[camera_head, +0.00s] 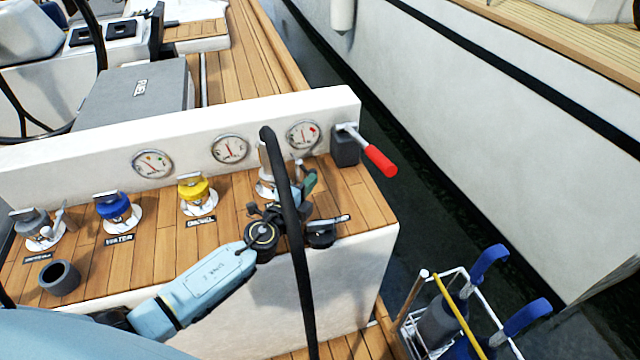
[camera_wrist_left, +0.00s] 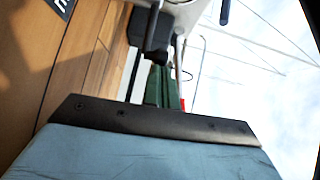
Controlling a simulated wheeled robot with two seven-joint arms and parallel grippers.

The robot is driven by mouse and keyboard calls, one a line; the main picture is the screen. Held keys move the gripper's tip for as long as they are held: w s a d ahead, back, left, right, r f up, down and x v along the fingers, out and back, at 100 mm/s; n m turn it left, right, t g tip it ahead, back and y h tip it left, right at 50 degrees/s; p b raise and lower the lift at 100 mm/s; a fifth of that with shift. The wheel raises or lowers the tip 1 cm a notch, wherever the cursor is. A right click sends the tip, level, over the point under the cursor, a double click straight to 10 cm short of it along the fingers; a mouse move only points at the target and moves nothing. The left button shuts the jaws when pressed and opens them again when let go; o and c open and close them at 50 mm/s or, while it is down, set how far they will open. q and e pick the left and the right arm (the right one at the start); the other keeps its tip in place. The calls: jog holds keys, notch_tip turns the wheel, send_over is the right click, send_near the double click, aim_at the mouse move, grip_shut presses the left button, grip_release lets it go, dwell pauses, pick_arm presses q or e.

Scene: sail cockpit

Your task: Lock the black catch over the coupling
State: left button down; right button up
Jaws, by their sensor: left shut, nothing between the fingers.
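A black hose (camera_head: 297,250) arches up over the deck counter and comes down to a pale coupling (camera_head: 265,158) on the rightmost deck fitting. The black catch cannot be made out clearly; my gripper and the hose cover much of that fitting. My left gripper (camera_head: 309,182), with green fingers, is shut and empty just right of the coupling, partly behind the hose. Whether it touches the coupling or catch cannot be told. In the left wrist view the green fingers (camera_wrist_left: 162,86) point away from the wrist, towards a dark block. My right gripper is out of view.
Grey (camera_head: 38,225), blue (camera_head: 118,208) and yellow (camera_head: 194,188) capped fittings stand to the left, with a loose dark cup (camera_head: 60,278) in front. A gauge panel (camera_head: 90,150) stands behind. A red-handled lever (camera_head: 380,160) sticks out at right.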

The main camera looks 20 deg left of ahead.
pick_arm(q)
jog(key=shift+a, duration=0.1)
jog(key=shift+s+d, duration=0.2)
jog(key=shift+s, duration=0.25)
jog(key=s+d, duration=0.2)
jog(key=s, duration=1.1)
jog(key=shift+r, duration=0.45)
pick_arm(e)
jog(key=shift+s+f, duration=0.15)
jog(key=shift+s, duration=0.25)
